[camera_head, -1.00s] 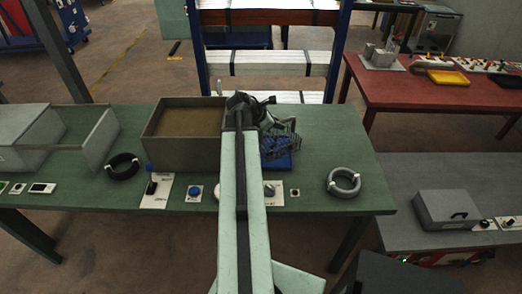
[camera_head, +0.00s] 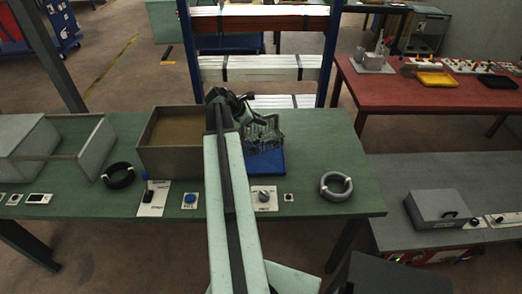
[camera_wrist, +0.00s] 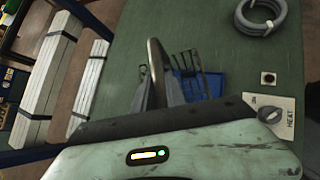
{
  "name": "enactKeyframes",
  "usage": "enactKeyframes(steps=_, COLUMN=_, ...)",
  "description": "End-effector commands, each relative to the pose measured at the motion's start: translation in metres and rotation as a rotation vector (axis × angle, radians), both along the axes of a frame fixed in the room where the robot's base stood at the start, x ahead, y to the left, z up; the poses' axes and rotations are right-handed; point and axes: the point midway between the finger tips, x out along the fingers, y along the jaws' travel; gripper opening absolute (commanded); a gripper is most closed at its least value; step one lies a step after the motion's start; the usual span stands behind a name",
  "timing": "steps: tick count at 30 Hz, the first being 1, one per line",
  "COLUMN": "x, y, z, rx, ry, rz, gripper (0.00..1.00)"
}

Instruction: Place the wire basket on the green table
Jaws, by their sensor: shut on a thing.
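The wire basket (camera_head: 262,132) is a grey open mesh in the head view, at the end of my arm above a blue tray (camera_head: 265,163) on the green table (camera_head: 312,160). My gripper (camera_head: 246,110) is shut on the basket, near its upper left side. In the wrist view, my gripper (camera_wrist: 162,75) is at the centre, with a few basket wires (camera_wrist: 190,66) behind it and the blue tray (camera_wrist: 211,84) beyond. Most of the basket is hidden there. The exact grip point is not clear.
An open brown box (camera_head: 170,160) stands left of my arm. A grey coil (camera_head: 336,186) lies right, a black coil (camera_head: 118,175) left. Switch cards and buttons line the front edge.

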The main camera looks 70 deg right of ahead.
Motion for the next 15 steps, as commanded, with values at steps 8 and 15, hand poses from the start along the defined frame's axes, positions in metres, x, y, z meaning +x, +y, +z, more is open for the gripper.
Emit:
enactKeyframes(steps=8, x=-0.001, y=0.000, z=-0.060, rx=-0.001, ry=0.001, rz=0.000, gripper=0.00)
enactKeyframes(steps=15, x=-0.001, y=0.000, z=-0.070, rx=-0.001, ry=0.001, rz=0.000, gripper=0.00)
